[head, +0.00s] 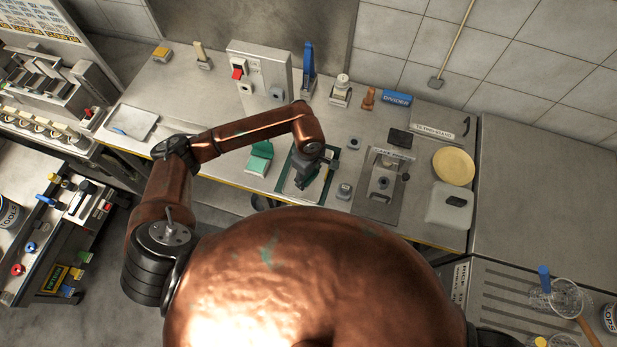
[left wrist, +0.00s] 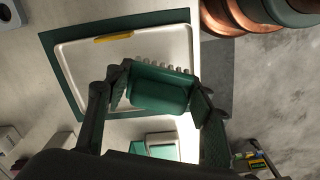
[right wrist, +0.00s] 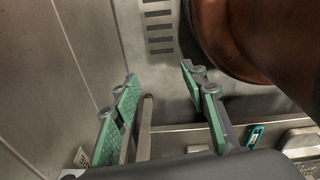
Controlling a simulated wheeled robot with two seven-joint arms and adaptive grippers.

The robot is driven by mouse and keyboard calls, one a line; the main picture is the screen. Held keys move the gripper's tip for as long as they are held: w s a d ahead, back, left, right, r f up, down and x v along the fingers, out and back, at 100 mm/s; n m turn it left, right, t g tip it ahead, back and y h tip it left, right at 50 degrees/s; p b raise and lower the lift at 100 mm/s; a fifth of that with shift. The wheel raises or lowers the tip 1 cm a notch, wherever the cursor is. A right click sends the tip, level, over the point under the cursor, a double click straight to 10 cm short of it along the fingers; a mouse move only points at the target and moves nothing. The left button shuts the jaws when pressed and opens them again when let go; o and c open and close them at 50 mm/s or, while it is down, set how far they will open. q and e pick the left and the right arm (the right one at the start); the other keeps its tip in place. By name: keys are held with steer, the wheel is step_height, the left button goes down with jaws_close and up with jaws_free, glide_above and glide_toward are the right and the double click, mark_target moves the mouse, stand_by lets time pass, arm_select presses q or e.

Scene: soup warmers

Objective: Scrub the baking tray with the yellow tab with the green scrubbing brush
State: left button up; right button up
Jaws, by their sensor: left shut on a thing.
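The baking tray with the yellow tab (left wrist: 75,62) is white and lies on a dark green mat (left wrist: 52,40) in the left wrist view. Its yellow tab (left wrist: 113,38) is on one edge. In the head view the tray (head: 291,187) is partly hidden by my left arm. My left gripper (left wrist: 155,95) is shut on the green scrubbing brush (left wrist: 160,92), whose pale bristles show over the tray. I cannot tell whether the bristles touch it. In the head view my left gripper (head: 304,178) is above the tray. My right gripper (right wrist: 158,92) is open and empty.
Another tray with a blue tab (head: 133,122) lies at the table's left end. A green holder (head: 260,158) stands left of the mat. A grey machine (head: 383,182) and a yellow plate (head: 453,166) are to the right. A metal box with a red switch (head: 258,68) stands behind.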

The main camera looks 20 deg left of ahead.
arm_select(q)
steer(key=shift+w+r+p, duration=0.1)
steer(key=shift+r+p, duration=0.2)
steer(key=shift+r, duration=0.8)
steer(key=shift+d, duration=0.1)
arm_select(e)
steer(key=shift+s+r, duration=0.4)
steer(key=shift+s, duration=0.35)
steer(key=shift+w, duration=0.15)
